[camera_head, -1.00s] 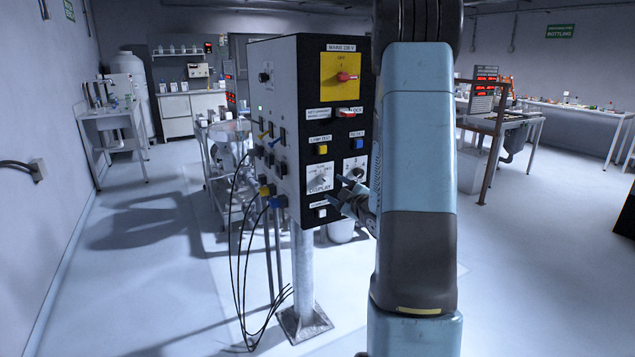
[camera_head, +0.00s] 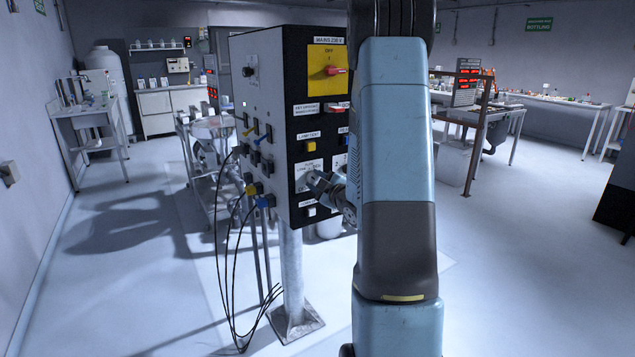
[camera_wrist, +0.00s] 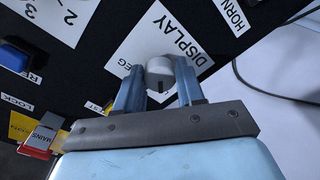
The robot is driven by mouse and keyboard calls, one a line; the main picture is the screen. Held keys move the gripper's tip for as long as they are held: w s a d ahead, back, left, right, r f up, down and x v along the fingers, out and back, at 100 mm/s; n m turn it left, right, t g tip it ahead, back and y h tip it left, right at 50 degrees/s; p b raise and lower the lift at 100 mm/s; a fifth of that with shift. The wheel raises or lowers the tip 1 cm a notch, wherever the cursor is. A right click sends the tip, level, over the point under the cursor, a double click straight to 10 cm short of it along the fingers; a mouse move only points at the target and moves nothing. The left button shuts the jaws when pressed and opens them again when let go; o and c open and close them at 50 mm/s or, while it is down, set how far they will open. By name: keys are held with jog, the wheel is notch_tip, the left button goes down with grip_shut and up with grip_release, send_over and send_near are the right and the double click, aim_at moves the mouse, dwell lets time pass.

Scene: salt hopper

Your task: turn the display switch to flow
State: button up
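The display switch is a round light-grey knob (camera_wrist: 160,72) on a white plate lettered DISPLAY (camera_wrist: 182,42) on the black panel front. In the wrist view it sits between the two blue-grey fingers of my gripper (camera_wrist: 160,78), one on each side. The fingers lie very close to its sides; I cannot tell whether they press on it. A short dark mark shows on the knob. In the head view my gripper (camera_head: 318,182) is at the display plate (camera_head: 306,168), covering part of it, and the small lettering there is hard to read.
The control box (camera_head: 268,120) stands on a metal post. Close to the switch are a yellow lamp-test button (camera_head: 310,146), a HORN label (camera_wrist: 232,15) and a blue button (camera_wrist: 14,57). A red mains switch (camera_head: 334,71) is higher up. Black cables hang at the box's left.

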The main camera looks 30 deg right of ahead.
jog(key=c, duration=0.5)
jog(key=shift+d, duration=0.15)
jog(key=shift+c, duration=0.2)
jog(key=shift+a+f+m, duration=0.1)
jog(key=shift+a+m, duration=0.1)
jog(key=shift+m, duration=0.2)
jog(key=m, duration=0.3)
jog(key=shift+m, duration=0.4)
jog(key=m, duration=0.4)
jog(key=shift+a+f, duration=0.1)
jog(key=shift+m, duration=0.3)
jog(key=o, duration=1)
